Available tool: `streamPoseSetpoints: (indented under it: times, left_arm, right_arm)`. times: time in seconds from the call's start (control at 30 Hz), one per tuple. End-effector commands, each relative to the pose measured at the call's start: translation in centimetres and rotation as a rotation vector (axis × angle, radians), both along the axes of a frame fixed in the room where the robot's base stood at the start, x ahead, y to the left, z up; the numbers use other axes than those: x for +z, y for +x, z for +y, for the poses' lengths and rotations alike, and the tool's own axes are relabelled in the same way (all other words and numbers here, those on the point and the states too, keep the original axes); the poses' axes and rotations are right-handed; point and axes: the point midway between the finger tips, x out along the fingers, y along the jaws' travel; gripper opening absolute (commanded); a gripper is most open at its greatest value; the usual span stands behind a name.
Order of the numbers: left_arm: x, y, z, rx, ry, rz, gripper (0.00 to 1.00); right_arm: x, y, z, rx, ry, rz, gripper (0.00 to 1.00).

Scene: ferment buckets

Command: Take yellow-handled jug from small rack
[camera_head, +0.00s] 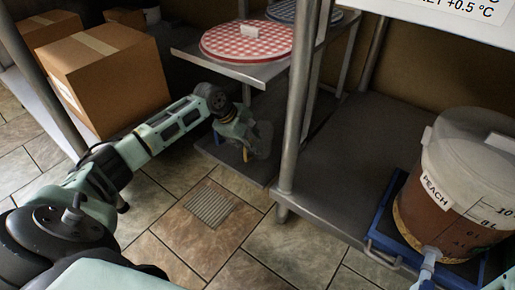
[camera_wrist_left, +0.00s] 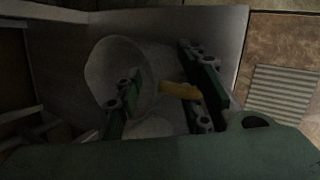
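The jug (camera_wrist_left: 112,66) shows in the left wrist view as a pale, dim, translucent vessel, with its yellow handle (camera_wrist_left: 180,90) to the right. It is on the low grey shelf of the small rack (camera_wrist_left: 215,40). My left gripper (camera_wrist_left: 163,98) is open, its two fingers well apart, one overlapping the jug and the other by the handle. The handle lies between them in the picture; contact cannot be told. In the head view my left gripper (camera_head: 253,143) reaches low over the small rack's bottom shelf (camera_head: 222,152), where the jug is mostly hidden. My right gripper is not in view.
A red-checked round lid (camera_head: 246,42) lies on the rack's upper shelf, above my gripper. A metal post (camera_head: 297,100) stands just right of it. Cardboard boxes (camera_head: 105,85) are at left. A bucket labelled PEACH (camera_head: 440,185) stands at right. A floor drain (camera_head: 211,205) lies in front.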

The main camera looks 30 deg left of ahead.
Motion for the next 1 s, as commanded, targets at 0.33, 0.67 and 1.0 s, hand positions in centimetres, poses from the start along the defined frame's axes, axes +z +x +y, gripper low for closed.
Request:
streamPoseSetpoints:
  times: [0.33,0.67,1.0]
  left_arm:
    - [0.07,-0.01,0.01,0.0,0.0,0.0,0.19]
    - [0.08,-0.02,0.01,0.0,0.0,0.0,0.0]
    - [0.12,0.01,0.02,0.0,0.0,-0.001,0.0]
  right_arm:
    - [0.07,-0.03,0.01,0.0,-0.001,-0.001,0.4]
    - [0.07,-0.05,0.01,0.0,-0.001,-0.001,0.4]
    - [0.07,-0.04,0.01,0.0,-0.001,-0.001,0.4]
